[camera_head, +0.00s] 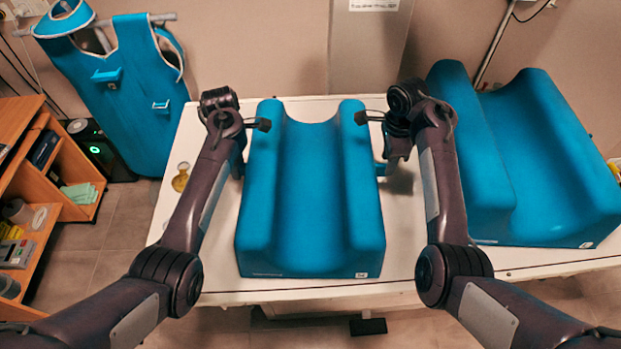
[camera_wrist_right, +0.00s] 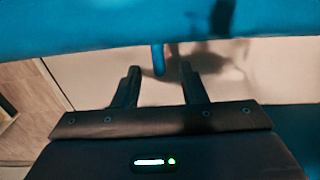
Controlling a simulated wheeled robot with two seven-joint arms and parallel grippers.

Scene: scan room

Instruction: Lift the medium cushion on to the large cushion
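The medium cushion (camera_head: 312,190), a blue block with a lengthwise trough, lies on the white table between my arms. The large cushion (camera_head: 545,150), also blue and troughed, lies to its right on the table. My left gripper (camera_head: 250,146) is at the medium cushion's left side near its far end, its fingers apart. My right gripper (camera_head: 377,142) is at the right side, mirroring it. In the right wrist view its fingers (camera_wrist_right: 159,82) are open and empty, with a blue tab (camera_wrist_right: 158,58) of the cushion in line with the gap. Contact cannot be told.
The white table (camera_head: 405,215) has a bare strip between the cushions. A small yellow object (camera_head: 181,177) lies near its left edge. A wooden shelf (camera_head: 75,205) stands at left, with a blue apron (camera_head: 120,85) hanging behind it. A grey column (camera_head: 365,50) stands behind the table.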

